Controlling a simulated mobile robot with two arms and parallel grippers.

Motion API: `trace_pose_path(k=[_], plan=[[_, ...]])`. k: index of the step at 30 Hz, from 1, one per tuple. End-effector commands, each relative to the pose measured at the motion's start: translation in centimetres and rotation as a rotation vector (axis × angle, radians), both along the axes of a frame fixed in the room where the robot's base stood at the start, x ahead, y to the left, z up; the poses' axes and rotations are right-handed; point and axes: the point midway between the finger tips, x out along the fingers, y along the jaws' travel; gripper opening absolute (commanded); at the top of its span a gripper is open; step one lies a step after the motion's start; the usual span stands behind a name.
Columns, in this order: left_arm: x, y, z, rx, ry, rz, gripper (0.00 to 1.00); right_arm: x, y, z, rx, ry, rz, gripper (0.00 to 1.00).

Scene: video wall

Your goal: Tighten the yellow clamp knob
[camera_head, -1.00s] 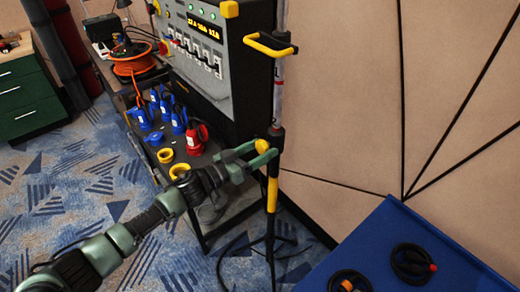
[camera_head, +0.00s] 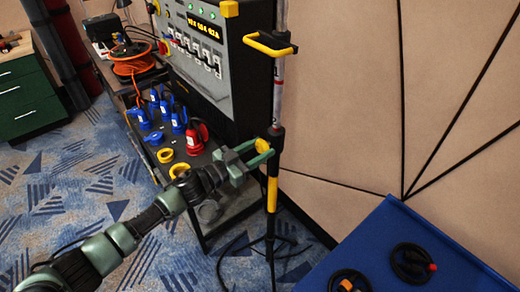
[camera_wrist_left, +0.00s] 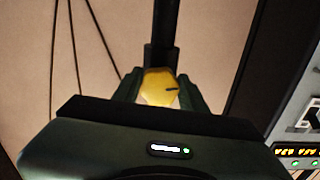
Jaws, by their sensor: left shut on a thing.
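The yellow clamp knob (camera_wrist_left: 159,87) sits between the two fingers of my left gripper in the left wrist view, in front of a dark upright pole (camera_wrist_left: 164,30). A dark mark shows on its face. The gripper is shut on the knob. My right gripper is not in view.
A yellow handle (camera_head: 270,45) sticks out from the pole above my gripper. A grey control panel (camera_head: 198,38) stands behind at left, over a table with blue and red plugs (camera_head: 197,137). A blue table (camera_head: 420,230) with coiled black cables stands at lower right.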

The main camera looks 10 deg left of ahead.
Motion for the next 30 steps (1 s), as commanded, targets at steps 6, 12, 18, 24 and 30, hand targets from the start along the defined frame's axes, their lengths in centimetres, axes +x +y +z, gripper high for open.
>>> trace_pose_path(k=[6, 12, 18, 24, 30], plan=[[0.1, 0.1, -0.1, 0.149, -0.148, 0.0, 0.02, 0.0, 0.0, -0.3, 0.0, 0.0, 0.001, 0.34], [0.1, 0.1, 0.0, 0.282, -0.283, -0.001, 0.02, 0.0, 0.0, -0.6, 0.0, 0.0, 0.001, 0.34], [0.2, 0.2, 0.0, 0.417, -0.416, -0.001, 0.02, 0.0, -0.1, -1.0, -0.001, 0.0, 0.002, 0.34], [0.2, 0.2, 0.0, 0.551, -0.551, 0.0, 0.02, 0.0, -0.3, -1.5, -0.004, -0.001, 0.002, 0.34], [0.2, 0.3, 0.0, 0.687, -0.685, -0.001, 0.02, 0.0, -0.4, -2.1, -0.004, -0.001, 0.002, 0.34]])
